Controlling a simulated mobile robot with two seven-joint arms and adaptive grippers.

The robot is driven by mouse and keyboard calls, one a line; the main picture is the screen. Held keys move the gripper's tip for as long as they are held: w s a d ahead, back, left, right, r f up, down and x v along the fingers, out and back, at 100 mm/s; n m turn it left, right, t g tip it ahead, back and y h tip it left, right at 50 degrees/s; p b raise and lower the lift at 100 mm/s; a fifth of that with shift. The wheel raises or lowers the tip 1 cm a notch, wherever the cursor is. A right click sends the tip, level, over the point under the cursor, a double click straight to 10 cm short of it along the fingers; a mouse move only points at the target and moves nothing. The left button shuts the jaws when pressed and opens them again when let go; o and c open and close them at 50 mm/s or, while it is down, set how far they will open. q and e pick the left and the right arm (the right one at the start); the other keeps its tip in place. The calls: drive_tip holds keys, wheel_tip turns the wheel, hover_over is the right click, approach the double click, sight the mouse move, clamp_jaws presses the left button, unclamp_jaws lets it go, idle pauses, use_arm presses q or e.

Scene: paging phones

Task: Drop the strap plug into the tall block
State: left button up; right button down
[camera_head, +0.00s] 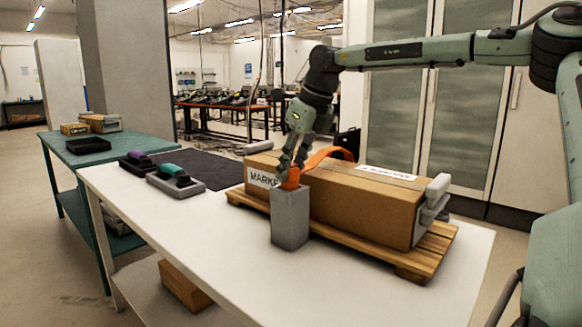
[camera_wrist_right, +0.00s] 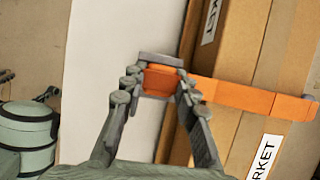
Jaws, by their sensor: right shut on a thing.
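The orange strap plug (camera_wrist_right: 160,80) is held between the fingers of my right gripper (camera_head: 291,173), which is shut on it. In the head view the plug (camera_head: 291,182) is at the top of the tall grey block (camera_head: 290,222). I cannot tell how deep it sits in the block. An orange strap (camera_head: 328,155) runs from the plug over the cardboard box; it also shows in the right wrist view (camera_wrist_right: 240,96). In that view the block's grey top edge (camera_wrist_right: 160,59) shows just beyond the fingertips. My left gripper is not in view.
The cardboard box (camera_head: 345,202) lies on a wooden pallet (camera_head: 430,252), right beside the block. A grey clamp-like piece (camera_head: 432,200) is at its right end. Two handsets (camera_head: 175,172) in cradles and a dark mat (camera_head: 208,167) are to the left. The white table's front (camera_head: 200,230) is clear.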

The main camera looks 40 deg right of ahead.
drive_tip(key=shift+f+b, duration=0.4)
drive_tip(key=shift+f, duration=0.2)
drive_tip(key=c, duration=1.4)
unclamp_jaws()
drive_tip(key=shift+c, duration=0.2)
drive_tip(key=p+v, duration=0.4)
drive_tip(key=v, duration=0.7)
drive_tip(key=shift+r, duration=0.1)
